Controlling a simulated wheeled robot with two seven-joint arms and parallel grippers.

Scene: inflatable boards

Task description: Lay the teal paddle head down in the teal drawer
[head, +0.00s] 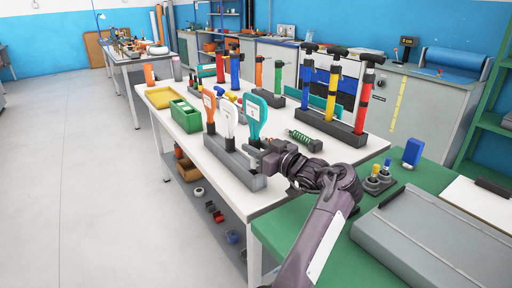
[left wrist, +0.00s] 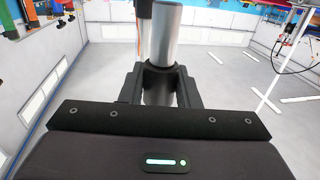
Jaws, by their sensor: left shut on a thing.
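The teal paddle (head: 255,113) stands upright, head up, in the long grey rack (head: 236,176) at the table's front edge, beside a white and an orange paddle. My left gripper (head: 256,155) is low at its shaft, just above the rack. In the left wrist view the black fingers are shut around an upright silver shaft (left wrist: 163,40); the paddle's head is out of that view. A long teal piece (head: 322,104) shows behind the pumps; I cannot tell whether it is the teal drawer. My right gripper is not in view.
The white paddle (head: 228,115) and orange paddle (head: 209,108) stand close by in the same rack. A green box (head: 186,115) and a yellow tray (head: 160,97) are at the left. A pump rack (head: 345,132) and a green spring (head: 305,140) lie to the right.

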